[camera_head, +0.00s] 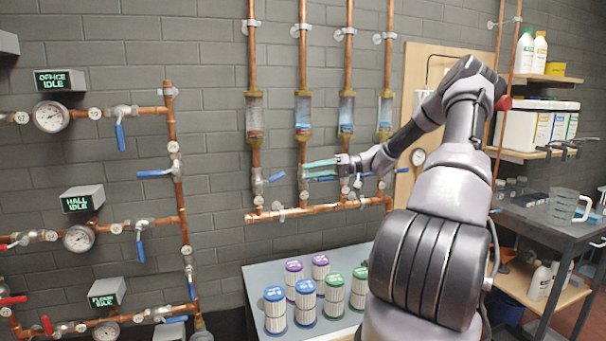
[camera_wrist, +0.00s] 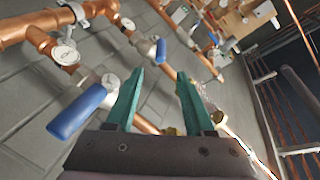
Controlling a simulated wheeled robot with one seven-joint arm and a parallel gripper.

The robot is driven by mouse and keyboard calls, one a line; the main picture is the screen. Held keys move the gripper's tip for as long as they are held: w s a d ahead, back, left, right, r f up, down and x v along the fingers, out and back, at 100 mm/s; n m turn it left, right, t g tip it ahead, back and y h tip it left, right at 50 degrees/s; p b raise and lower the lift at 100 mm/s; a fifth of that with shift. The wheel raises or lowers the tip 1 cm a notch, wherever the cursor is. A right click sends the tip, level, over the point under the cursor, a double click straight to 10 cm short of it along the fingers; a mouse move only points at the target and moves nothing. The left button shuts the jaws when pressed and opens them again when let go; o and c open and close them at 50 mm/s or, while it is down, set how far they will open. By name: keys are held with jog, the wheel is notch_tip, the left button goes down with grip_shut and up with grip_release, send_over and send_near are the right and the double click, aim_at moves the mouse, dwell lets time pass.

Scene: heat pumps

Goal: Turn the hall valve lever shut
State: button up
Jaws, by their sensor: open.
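The HALL display (camera_head: 82,199) reads IDLE above a copper pipe line on the left wall. On that line a blue lever (camera_head: 140,249) hangs down from its valve (camera_head: 140,225), across the pipe. A red lever (camera_head: 8,245) is at the left end. My gripper (camera_head: 306,171) is open and empty, well right of the hall line, its teal fingers pointing left in front of the manifold valves. In the wrist view, the open gripper (camera_wrist: 160,76) has blue levers near it, one left (camera_wrist: 76,111) and one beyond the fingertips (camera_wrist: 160,50). I cannot tell which valves these are.
Vertical flow tubes (camera_head: 347,113) rise from the manifold pipe (camera_head: 320,208) by my gripper. OFFICE (camera_head: 60,80) and FLOOR (camera_head: 107,291) displays flank the hall line. A low table (camera_head: 257,275) holds several filter cartridges (camera_head: 275,310). Shelves (camera_head: 545,152) and a dark bench (camera_head: 545,225) stand right.

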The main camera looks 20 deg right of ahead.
jog(key=shift+d, duration=0.15)
jog(key=c, duration=0.5)
jog(key=shift+a+r+n+g, duration=0.1)
jog(key=shift+a+n+g, duration=0.3)
jog(key=shift+a+n, duration=0.1)
grip_shut()
jog(key=a+r+n+g+h, duration=0.2)
jog(key=a+r+n+h, duration=0.25)
jog(key=r+n, duration=0.25)
jog(key=a+r+n+g+h, duration=0.1)
jog(key=a+r+n+h, duration=0.2)
jog(key=r+n+h, duration=0.4)
send_over(279, 175)
jog(key=a, duration=0.2)
notch_tip(279, 175, down, 8)
jog(key=shift+y, duration=0.35)
jog(key=shift+d+f, duration=0.35)
jog(key=shift+f, duration=0.3)
jog(key=shift+d+f, duration=0.3)
jog(key=shift+f, duration=0.4)
jog(key=shift+d+f, duration=0.35)
jog(key=shift+f, duration=0.3)
